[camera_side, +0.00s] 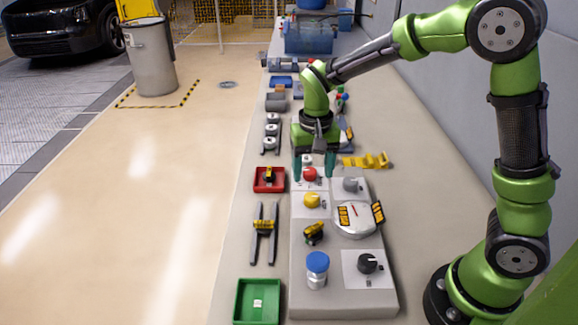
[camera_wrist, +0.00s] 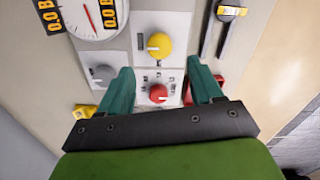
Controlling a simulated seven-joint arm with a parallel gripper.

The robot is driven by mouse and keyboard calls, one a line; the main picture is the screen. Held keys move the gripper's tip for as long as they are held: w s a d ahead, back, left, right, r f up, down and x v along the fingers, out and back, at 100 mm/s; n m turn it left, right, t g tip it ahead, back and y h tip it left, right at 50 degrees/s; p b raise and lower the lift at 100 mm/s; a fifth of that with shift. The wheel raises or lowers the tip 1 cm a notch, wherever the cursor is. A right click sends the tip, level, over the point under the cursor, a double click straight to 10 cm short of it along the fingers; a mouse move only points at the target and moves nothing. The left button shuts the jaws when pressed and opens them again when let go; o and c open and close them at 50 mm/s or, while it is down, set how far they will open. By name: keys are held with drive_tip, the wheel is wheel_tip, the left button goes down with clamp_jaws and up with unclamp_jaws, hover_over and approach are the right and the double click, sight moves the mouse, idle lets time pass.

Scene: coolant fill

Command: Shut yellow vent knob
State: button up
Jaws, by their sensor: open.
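The yellow vent knob (camera_side: 312,200) is a round knob on the grey panel, on the near side of a red knob (camera_side: 310,174). In the wrist view the yellow knob (camera_wrist: 158,45) lies beyond the fingertips, with a pale pointer mark on its left side. My gripper (camera_side: 314,172) is open and points down over the panel. Its two teal fingers stand on either side of the red knob, which also shows between them in the wrist view (camera_wrist: 158,93). Nothing is held. I cannot tell whether the fingers touch the panel.
A white gauge (camera_side: 354,219) and a grey knob (camera_side: 351,185) sit right of the yellow knob. A blue knob (camera_side: 317,263) and a black knob (camera_side: 367,263) are nearer. A red tray (camera_side: 256,187) and a green tray (camera_side: 240,314) stand left of the panel.

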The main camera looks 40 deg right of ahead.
wheel_tip(320, 180, up, 10)
drive_tip(key=shift+f, duration=0.2)
drive_tip(key=s+r+n+t+y, duration=0.2)
drive_tip(key=s+t, duration=0.5)
drive_tip(key=s, duration=0.8)
drive_tip(key=shift+s+a+r+n, duration=0.2)
drive_tip(key=shift+s+a+n, duration=0.1)
drive_tip(key=shift+a, duration=0.05)
idle(0.3)
